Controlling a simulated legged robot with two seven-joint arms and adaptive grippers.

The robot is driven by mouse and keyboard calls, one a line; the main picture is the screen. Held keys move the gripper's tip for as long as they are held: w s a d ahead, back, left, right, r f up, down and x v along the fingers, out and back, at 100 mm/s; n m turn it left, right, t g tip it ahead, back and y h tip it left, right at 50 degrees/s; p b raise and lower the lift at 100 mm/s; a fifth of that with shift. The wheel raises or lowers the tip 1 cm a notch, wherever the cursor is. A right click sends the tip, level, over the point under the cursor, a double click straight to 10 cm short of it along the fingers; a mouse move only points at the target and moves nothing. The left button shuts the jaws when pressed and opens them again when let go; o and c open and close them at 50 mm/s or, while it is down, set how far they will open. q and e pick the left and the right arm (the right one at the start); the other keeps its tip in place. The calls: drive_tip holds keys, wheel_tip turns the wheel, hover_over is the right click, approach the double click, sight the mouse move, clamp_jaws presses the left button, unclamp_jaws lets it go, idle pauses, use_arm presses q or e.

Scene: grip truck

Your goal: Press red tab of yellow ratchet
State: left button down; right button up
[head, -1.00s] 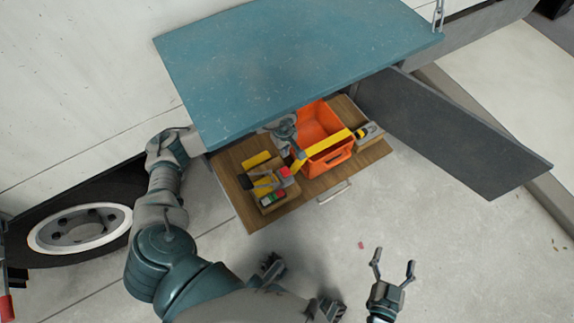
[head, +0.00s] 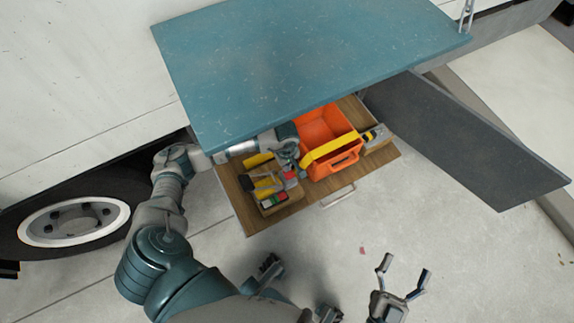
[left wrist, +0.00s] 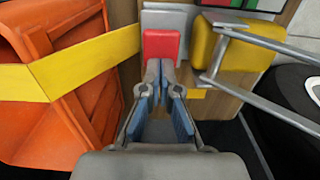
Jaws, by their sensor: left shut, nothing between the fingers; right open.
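The yellow strap (head: 322,147) of the ratchet runs across the orange crate (head: 333,167); the strap also shows at the left of the left wrist view (left wrist: 85,62). The red tab (left wrist: 162,47) sits on a light grey part at the strap's right end and is small in the head view. My left gripper (left wrist: 166,68) is shut and empty, its fingertips at the lower edge of the red tab; I cannot tell whether they touch it. My right gripper (head: 405,270) is open and empty, low and away from the drawer.
The wooden drawer (head: 296,207) is pulled out under a blue-green top panel (head: 300,65). A yellow tool with grey handles (left wrist: 228,47) lies right of the red tab, close to my left fingers. A dark open door (head: 470,140) stands at the right.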

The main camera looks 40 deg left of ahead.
use_arm(q)
drive_tip(key=shift+d, duration=0.25)
drive_tip(key=shift+d+f+b, duration=0.5)
drive_tip(key=shift+d+f, duration=0.05)
drive_tip(key=shift+d, duration=0.1)
drive_tip(key=shift+d+f, duration=0.1)
drive_tip(key=shift+d, duration=0.05)
drive_tip(key=shift+a+f, duration=0.15)
drive_tip(key=shift+a, duration=0.5)
drive_tip(key=shift+s+a, duration=0.1)
drive_tip(key=shift+r, duration=0.25)
drive_tip(key=r+p, duration=0.1)
drive_tip(key=r, duration=0.1)
drive_tip(key=r+p, duration=0.1)
drive_tip(key=d+r+p, duration=0.1)
drive_tip(key=r, duration=0.1)
drive_tip(key=shift+w+r, duration=0.25)
drive_tip(key=shift+r, duration=0.1)
wheel_tip(320, 180, up, 8)
drive_tip(key=p, duration=0.1)
drive_tip(key=shift+p, duration=0.4)
use_arm(e)
drive_tip(key=d+f+g+h, duration=0.2)
drive_tip(key=d+f+g, duration=0.1)
drive_tip(key=f+g, duration=0.4)
wheel_tip(320, 180, down, 2)
drive_tip(key=shift+s+d+f, duration=0.15)
drive_tip(key=shift+s+d, duration=0.1)
drive_tip(key=shift+s, duration=0.15)
